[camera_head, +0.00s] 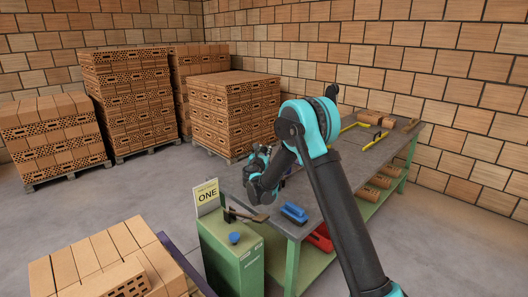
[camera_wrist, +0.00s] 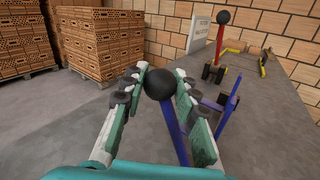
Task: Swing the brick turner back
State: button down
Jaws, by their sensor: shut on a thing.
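In the wrist view, a black ball knob (camera_wrist: 159,84) tops a slanting blue-purple rod (camera_wrist: 178,132). It looks like the handle of the brick turner, though I cannot be sure. My gripper (camera_wrist: 160,80) is shut on this knob, with a teal-and-white finger on each side. A purple bracket (camera_wrist: 228,112) stands just right of the fingers. In the head view, my gripper (camera_head: 262,158) is at the left edge of the grey workbench (camera_head: 325,172). There the knob and most of the rod are hidden by my gripper and arm.
A blue-handled tool (camera_head: 294,213) lies on the bench. A red lever with a black knob (camera_wrist: 222,17) stands farther back. Brick stacks (camera_head: 234,112) stand behind; floor between is clear.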

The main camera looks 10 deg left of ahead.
jog(key=s+d+r+m+t+h, duration=0.1)
jog(key=s+d+m+t, duration=0.1)
jog(key=s+d+m, duration=0.1)
jog(key=shift+s+d+r+m, duration=0.35)
jog(key=shift+d+m, duration=0.25)
jog(key=shift+d, duration=0.25)
jog(key=c, duration=1.1)
grip_release()
jog(key=shift+c, duration=0.2)
jog(key=v, duration=0.7)
jog(key=shift+s, duration=0.25)
jog(key=shift+f, duration=0.1)
